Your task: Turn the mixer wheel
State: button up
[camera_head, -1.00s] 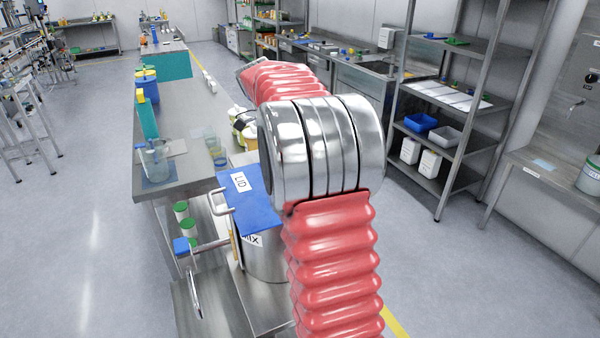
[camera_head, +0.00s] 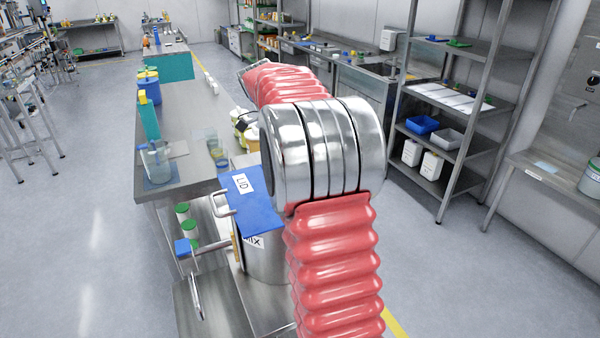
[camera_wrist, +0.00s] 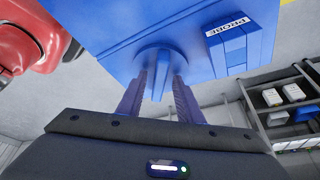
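The mixer wheel (camera_head: 197,296) shows nearly edge-on in the head view, low and left of centre, as a thin silver rim with a blue knob (camera_head: 185,248) at its top. It sits left of a steel tank (camera_head: 262,262) marked MIX. A blue lid (camera_head: 250,204) with a steel handle tops the tank. My arm covers the tank's right side and hides my gripper in the head view. In the wrist view my gripper (camera_wrist: 160,88) has its two fingers apart, at either side of a blue part under a large blue body (camera_wrist: 110,28) labelled PROBE. Contact is unclear.
A long steel bench (camera_head: 185,110) with bottles and jars stands behind the wheel. Green-topped jars (camera_head: 184,214) stand on a lower shelf by the tank. A shelf rack (camera_head: 470,100) stands to the right. The floor at left is open.

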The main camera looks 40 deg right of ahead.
jog(key=shift+r, duration=0.1)
jog(key=v, duration=1.3)
jog(key=shift+w+r, duration=0.2)
jog(key=shift+a, duration=0.15)
dwell(0.7)
